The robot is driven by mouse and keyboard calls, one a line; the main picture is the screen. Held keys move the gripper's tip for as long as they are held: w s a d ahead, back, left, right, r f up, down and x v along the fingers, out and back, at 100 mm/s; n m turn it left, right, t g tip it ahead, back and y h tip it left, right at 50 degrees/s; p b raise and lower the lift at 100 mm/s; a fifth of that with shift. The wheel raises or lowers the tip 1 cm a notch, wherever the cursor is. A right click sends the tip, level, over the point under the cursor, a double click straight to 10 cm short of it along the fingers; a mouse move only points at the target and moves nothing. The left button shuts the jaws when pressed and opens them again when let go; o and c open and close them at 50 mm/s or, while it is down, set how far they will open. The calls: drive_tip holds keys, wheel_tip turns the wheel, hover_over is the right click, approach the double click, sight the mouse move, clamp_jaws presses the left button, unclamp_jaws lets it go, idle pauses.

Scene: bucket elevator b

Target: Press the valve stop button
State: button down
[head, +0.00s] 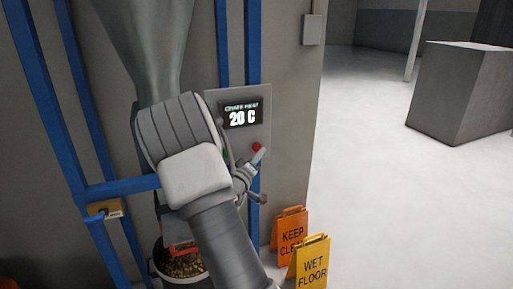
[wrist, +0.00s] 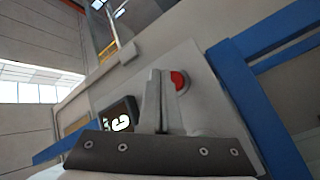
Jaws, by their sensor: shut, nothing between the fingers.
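In the wrist view the closed fingers (wrist: 159,78) overlap the button's left edge. I cannot tell whether they touch it. No button label is readable.
Blue frame posts (head: 222,45) stand behind and left of my arm. A bucket (head: 182,262) of brown material is below. An orange "keep clear" sign (head: 290,230) and a yellow "wet floor" sign (head: 312,262) stand on the floor. Open floor lies to the right.

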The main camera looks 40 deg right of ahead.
drive_tip(key=shift+s+a, duration=0.25)
drive_tip(key=shift+s, duration=0.7)
drive_tip(key=shift+s+a, duration=0.2)
drive_tip(key=shift+s, duration=0.8)
drive_tip(key=shift+s+a, duration=0.25)
drive_tip(key=shift+s, duration=0.7)
drive_tip(key=s+a+r+t+y, duration=0.1)
drive_tip(key=a+r+y, duration=0.2)
drive_tip(key=a+y, duration=0.6)
drive_tip(key=s+a+r+y, duration=0.15)
drive_tip(key=a+y, duration=0.35)
drive_tip(key=a, duration=0.8)
drive_tip(key=s+a+r+n+g+y, duration=0.1)
drive_tip(key=s+a+g, duration=0.1)
drive_tip(key=s, duration=0.8)
drive_tip(key=s+a+r+n+g+y, duration=0.1)
drive_tip(key=s+a+g, duration=0.2)
drive_tip(key=s, duration=0.8)
drive_tip(key=a, duration=0.2)
drive_tip(key=shift+s+a, duration=0.3)
